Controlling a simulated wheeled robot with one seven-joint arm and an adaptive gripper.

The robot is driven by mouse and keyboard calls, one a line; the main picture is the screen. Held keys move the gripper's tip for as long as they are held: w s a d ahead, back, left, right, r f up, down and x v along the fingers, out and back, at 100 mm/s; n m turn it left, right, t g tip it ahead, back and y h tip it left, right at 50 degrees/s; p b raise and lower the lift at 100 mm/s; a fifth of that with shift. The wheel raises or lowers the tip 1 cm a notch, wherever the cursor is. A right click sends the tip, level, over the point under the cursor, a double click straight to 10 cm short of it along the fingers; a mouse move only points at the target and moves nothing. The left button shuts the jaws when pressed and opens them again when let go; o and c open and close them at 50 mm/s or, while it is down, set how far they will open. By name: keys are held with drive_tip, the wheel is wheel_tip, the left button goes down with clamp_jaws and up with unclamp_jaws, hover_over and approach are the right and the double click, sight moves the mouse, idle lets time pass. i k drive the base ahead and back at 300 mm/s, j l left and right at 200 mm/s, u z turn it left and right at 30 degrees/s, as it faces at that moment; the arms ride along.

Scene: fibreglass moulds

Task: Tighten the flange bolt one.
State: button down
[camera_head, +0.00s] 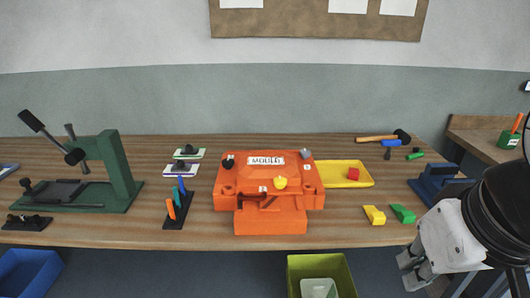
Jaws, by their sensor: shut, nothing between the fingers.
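The orange mould (270,217) sits on the wooden bench, with a white label reading MOULD (266,161) on top. A black knob (228,163) is at its left, a yellow knob (280,182) at its front middle and a grey piece (305,154) at its back right. Small white tags lie by these, too small to read, so I cannot tell which part is flange bolt one. My gripper (407,272) is at the lower right, in front of the bench edge, well apart from the mould. It is shut and empty.
A green press (118,178) stands at the left. A yellow tray (343,173) with a red block (353,173) is right of the mould. A hammer (385,138) lies behind, and yellow (374,215) and green (402,214) blocks in front. A blue vise-like tool (438,187) is right.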

sight(227, 163)
drive_tip(key=i+j+u, duration=0.1)
drive_tip(key=i+u, duration=0.2)
drive_tip(key=i, duration=0.2)
drive_tip(key=i+u, duration=0.3)
drive_tip(key=i, duration=0.2)
